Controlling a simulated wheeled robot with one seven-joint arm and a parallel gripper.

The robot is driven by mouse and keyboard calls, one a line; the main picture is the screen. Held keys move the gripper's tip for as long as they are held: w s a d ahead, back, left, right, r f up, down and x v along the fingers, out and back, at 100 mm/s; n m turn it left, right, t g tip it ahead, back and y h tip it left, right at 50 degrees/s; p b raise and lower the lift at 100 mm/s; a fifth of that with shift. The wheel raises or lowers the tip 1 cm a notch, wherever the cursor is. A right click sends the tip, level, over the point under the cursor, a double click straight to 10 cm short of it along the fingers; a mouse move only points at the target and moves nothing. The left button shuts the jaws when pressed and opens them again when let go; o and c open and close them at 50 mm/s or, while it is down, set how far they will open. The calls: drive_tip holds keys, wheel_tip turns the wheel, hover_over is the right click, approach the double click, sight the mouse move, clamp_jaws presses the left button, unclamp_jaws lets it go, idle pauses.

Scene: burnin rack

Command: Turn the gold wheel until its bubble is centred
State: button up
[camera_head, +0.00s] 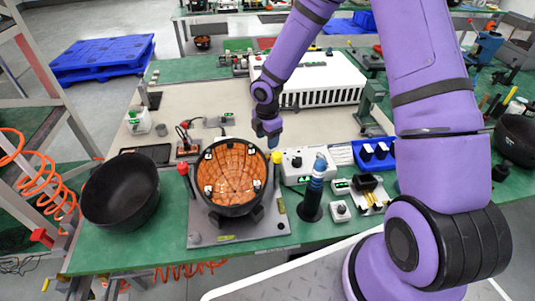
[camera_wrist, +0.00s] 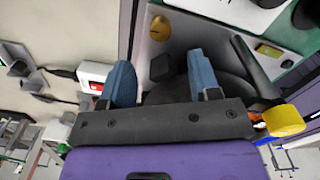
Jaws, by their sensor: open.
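A small gold wheel (camera_wrist: 160,28) shows in the wrist view on a grey plate, beyond my fingertips. A small yellow level vial (camera_wrist: 269,50) shows farther right; its bubble is too small to make out. In the head view, the grey plate (camera_head: 240,235) carries a black bowl (camera_head: 232,211) with an orange-tiled inside. My gripper (camera_head: 268,129) is above and behind the bowl's right rim. In the wrist view, my gripper (camera_wrist: 163,80) has its two blue fingers spread, with nothing held between them. A dark block shows beyond the gap.
A yellow knob (camera_head: 276,157) stands beside the bowl and a red knob (camera_head: 182,168) on its other side. An empty black bowl (camera_head: 121,192) is at left. The beige mat behind is partly clear.

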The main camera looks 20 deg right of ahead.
sight(267, 156)
wheel_tip(267, 156, down, 8)
drive_tip(key=shift+r, duration=0.1)
idle(0.4)
drive_tip(key=c, duration=0.9)
